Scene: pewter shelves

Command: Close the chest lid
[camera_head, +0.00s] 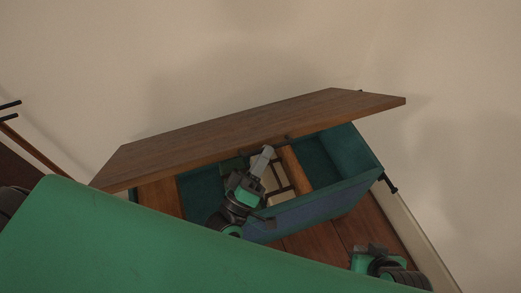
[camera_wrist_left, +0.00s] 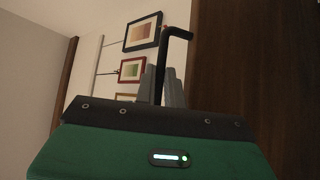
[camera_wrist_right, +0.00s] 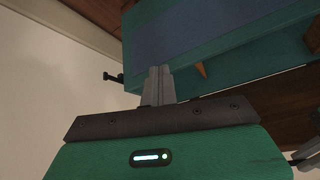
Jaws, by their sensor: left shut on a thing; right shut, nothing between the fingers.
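The chest (camera_head: 300,212) is a blue-green box with wooden inner parts. Its brown wooden lid (camera_head: 240,132) stands partly open, tilted above the box with a wide gap at the front. My left gripper (camera_head: 263,157) is at the lid's lower front edge, over the chest opening. In the left wrist view, its fingers (camera_wrist_left: 166,86) are shut on a black bar handle (camera_wrist_left: 178,33) beside the dark wood of the lid (camera_wrist_left: 250,70). My right gripper (camera_head: 375,249) is low, in front of the chest's right side. In the right wrist view, its fingers (camera_wrist_right: 159,84) are shut and empty, close to the chest front (camera_wrist_right: 190,40).
A black knob (camera_head: 389,184) sticks out at the chest's right end. Wooden floor (camera_head: 370,222) shows in front of the chest. Plain walls (camera_head: 200,50) stand behind it. Framed pictures (camera_wrist_left: 143,32) hang on a wall in the left wrist view.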

